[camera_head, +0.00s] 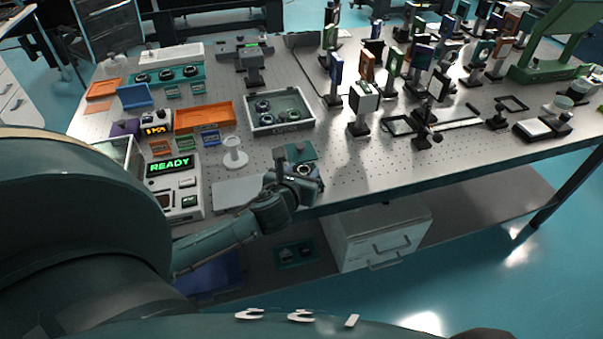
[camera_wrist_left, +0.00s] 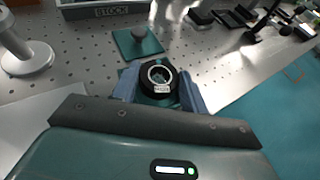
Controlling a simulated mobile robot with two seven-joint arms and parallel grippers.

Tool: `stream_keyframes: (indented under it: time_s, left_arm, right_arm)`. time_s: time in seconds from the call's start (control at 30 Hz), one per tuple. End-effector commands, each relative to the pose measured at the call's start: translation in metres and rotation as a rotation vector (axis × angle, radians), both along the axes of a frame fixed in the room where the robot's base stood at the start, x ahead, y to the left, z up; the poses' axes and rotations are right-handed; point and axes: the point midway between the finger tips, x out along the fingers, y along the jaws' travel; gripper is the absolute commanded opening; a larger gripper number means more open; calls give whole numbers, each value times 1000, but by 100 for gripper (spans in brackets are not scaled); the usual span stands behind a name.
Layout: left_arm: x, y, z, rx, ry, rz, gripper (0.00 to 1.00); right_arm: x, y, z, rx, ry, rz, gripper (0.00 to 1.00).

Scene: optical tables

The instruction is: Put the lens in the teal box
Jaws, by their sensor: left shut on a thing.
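The lens (camera_wrist_left: 158,77) is a round piece in a black ring mount with a small white label. My left gripper (camera_wrist_left: 163,90) is shut on it, one blue finger on each side. In the head view the left gripper (camera_head: 296,186) is at the table's front edge, with the lens (camera_head: 304,170) just beyond it. Teal surfaces of what looks like the teal box (camera_wrist_left: 158,100) show under the lens, mostly hidden by lens and fingers. I cannot tell whether the lens is inside it or above. A teal lid with a knob (camera_wrist_left: 137,42) lies flat just beyond. My right gripper is not in view.
A grey stock tray (camera_head: 280,124) with several lenses stands behind. A white pedestal (camera_head: 234,155) and a pale plate (camera_head: 238,193) are to the left, beside a device reading READY (camera_head: 174,180). Many mounted optics fill the right back.

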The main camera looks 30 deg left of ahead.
Motion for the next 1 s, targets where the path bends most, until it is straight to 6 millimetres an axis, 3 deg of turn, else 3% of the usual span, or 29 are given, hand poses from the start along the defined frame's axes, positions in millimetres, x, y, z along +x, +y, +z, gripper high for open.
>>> stream_keyframes:
  time_s: [0.73, 0.77, 1.0]
  left_arm:
    - [1, 0, -12, 1, -3, 0, 18]
    - [0, 0, -12, 1, -2, 0, 46]
    - [0, 0, -12, 1, -2, 0, 66]
  right_arm:
    - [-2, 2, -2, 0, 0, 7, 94]
    - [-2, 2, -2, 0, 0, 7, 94]
    - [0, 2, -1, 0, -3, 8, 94]
